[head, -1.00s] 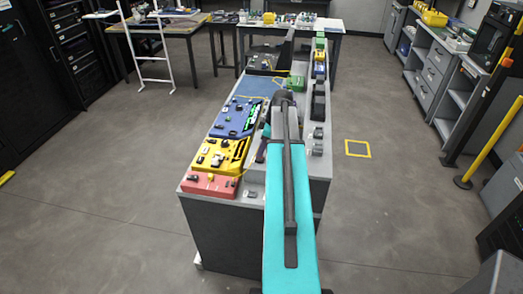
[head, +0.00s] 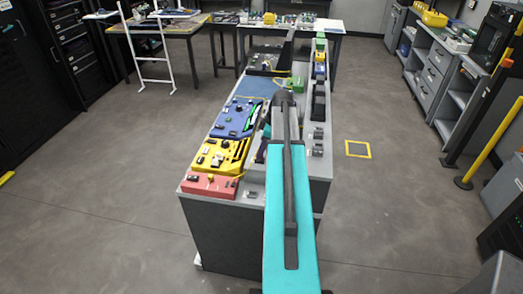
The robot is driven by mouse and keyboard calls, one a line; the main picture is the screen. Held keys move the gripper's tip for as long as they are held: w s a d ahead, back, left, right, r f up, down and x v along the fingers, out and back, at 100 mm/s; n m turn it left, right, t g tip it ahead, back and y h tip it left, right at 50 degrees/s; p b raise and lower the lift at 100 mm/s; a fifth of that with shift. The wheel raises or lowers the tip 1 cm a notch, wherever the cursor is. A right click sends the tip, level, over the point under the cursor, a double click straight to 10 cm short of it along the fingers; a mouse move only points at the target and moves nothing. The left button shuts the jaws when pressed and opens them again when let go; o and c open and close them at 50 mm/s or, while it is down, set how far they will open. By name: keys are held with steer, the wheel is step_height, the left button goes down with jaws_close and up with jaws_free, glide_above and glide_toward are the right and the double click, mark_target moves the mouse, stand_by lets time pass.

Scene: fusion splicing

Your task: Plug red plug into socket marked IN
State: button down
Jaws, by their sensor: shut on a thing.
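My teal and dark arm (head: 290,200) reaches forward over the long grey bench (head: 222,225). Its far end lies over the middle of the bench, and my gripper is hidden behind it. I cannot make out a red plug, and whatever the gripper holds is hidden too. Along the bench's left side are a red panel (head: 222,187), a yellow panel (head: 235,153) and a blue panel (head: 233,123), each with small fittings. No IN marking can be read at this size, so I cannot tell which socket carries it.
Dark and grey devices (head: 319,100) line the bench's right side. A blue mat (head: 258,87) lies farther back, with a green item (head: 299,84) near it. Tables (head: 160,35) stand behind. A yellow floor square (head: 358,149) is at right.

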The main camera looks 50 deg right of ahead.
steer(key=shift+f+b, duration=0.3)
steer(key=shift+f, duration=0.25)
stand_by(0.4)
steer(key=c, duration=1.6)
jaws_free()
steer(key=shift+r, duration=0.2)
steer(key=shift+b+v, duration=2.05)
steer(key=shift+v, duration=4.7)
steer(key=shift+s, duration=0.1)
steer(key=shift+f, duration=0.1)
